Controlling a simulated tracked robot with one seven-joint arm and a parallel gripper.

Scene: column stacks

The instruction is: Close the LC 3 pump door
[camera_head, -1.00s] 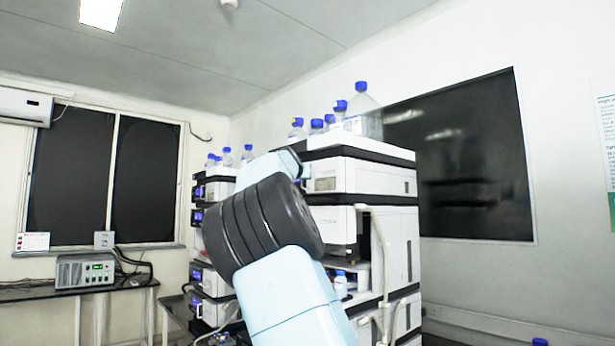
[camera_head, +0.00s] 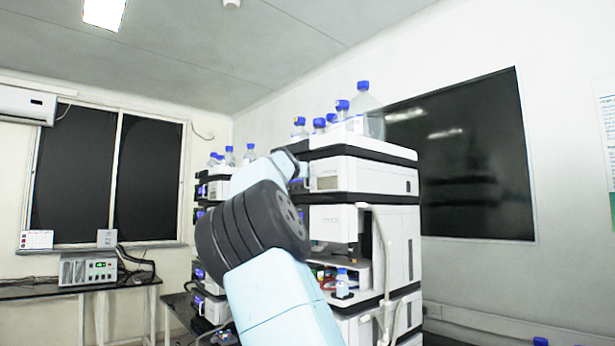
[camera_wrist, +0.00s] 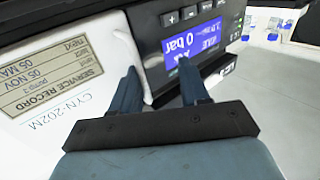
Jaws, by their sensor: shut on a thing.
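In the wrist view, a white panel with a yellowish service record label (camera_wrist: 52,75), which looks like the pump door (camera_wrist: 108,52), fills the left side. My gripper (camera_wrist: 158,78) is shut on the white edge of this door, with one finger on its face and the other on the far side. Beside it is a dark pump front with a blue display (camera_wrist: 193,43) reading 0 bar, upside down. In the head view, my arm covers the gripper and the door.
A near stack of white instruments (camera_head: 360,178) carries blue-capped bottles (camera_head: 360,122) on top. Tubing hangs down its front, and a small bottle (camera_head: 342,284) stands in an open bay. A second stack (camera_head: 213,190) is behind my arm. A bench with a control box (camera_head: 88,270) is far left.

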